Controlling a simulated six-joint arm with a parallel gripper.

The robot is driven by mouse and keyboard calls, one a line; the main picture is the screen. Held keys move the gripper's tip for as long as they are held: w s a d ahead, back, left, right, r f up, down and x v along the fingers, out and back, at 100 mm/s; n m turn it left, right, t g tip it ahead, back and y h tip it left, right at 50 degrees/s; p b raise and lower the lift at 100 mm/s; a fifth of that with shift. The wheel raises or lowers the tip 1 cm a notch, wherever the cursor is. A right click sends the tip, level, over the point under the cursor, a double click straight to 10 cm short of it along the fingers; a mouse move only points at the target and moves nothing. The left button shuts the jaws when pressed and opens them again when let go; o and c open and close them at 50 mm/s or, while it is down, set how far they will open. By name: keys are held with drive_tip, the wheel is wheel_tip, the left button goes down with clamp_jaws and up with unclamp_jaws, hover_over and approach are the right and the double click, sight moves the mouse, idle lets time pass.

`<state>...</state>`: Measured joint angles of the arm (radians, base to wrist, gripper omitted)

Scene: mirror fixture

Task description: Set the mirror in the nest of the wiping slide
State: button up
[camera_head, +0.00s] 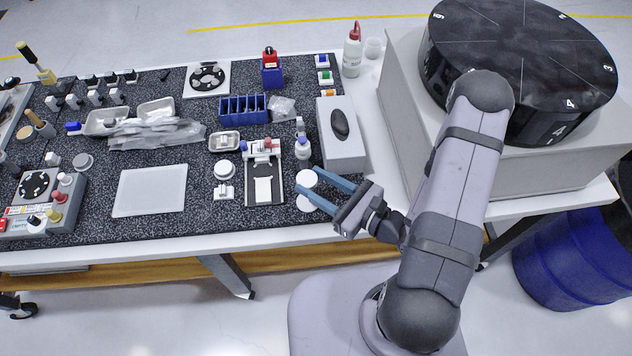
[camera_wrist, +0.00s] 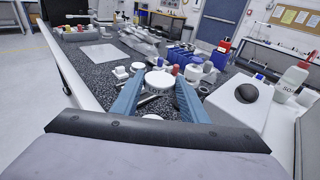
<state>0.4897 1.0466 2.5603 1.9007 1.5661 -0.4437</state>
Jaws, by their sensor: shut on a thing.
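The mirror (camera_head: 306,178), a pale round disc, is between the two blue fingertips of my gripper (camera_head: 308,179). It also shows in the wrist view (camera_wrist: 160,80), where my gripper (camera_wrist: 160,83) is shut on it from both sides. Its face looks plain white. The wiping slide (camera_head: 279,192) is a dark-framed track with a white plate and a row of small blocks at its far end. It lies just left of my gripper. I cannot make out its nest clearly. In the wrist view the fingers and mirror hide much of the slide.
A second pale disc (camera_head: 306,202) lies just below the held one. A grey box with a black knob (camera_head: 341,155) stands to the right, and a small white bottle (camera_head: 303,149) stands behind. Small round and square white parts (camera_head: 224,170) sit left of the slide, beside a white mat (camera_head: 150,190).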

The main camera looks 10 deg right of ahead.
sight(271, 177)
drive_tip(key=s+a+f+n+g+y+b, duration=0.1)
drive_tip(key=a+g, duration=0.1)
drive_tip(key=a, duration=0.3)
drive_tip(key=s+a+f+n+g+y+b, duration=0.1)
drive_tip(key=a+n+g, duration=0.1)
drive_tip(key=a, duration=0.3)
drive_tip(key=a+f+n+g+y+b, duration=0.1)
drive_tip(key=a+f+n+y, duration=0.1)
drive_tip(key=a, duration=0.3)
drive_tip(key=shift+s+g, duration=0.4)
drive_tip(key=shift+m+t+h, duration=0.4)
drive_tip(key=shift+m+t, duration=0.2)
drive_tip(key=shift+t, duration=0.2)
drive_tip(key=w, duration=0.5)
drive_tip(key=shift+a+f, duration=0.25)
drive_tip(key=shift+a, duration=0.1)
drive_tip(key=w+d+m+t+h, duration=0.1)
drive_tip(key=w, duration=0.1)
drive_tip(key=w+d+m+t+h, duration=0.1)
drive_tip(key=w, duration=0.2)
drive_tip(key=w+d+m+t, duration=0.1)
drive_tip(key=w, duration=0.2)
drive_tip(key=shift+d+t+h, duration=0.4)
drive_tip(key=shift+w+d+m, duration=0.2)
drive_tip(key=shift+m, duration=0.2)
drive_tip(key=shift+f, duration=0.15)
drive_tip(key=shift+f+b, duration=1.45)
drive_tip(key=shift+f, duration=0.3)
drive_tip(key=shift+f+b, duration=0.25)
drive_tip(key=shift+b, duration=0.15)
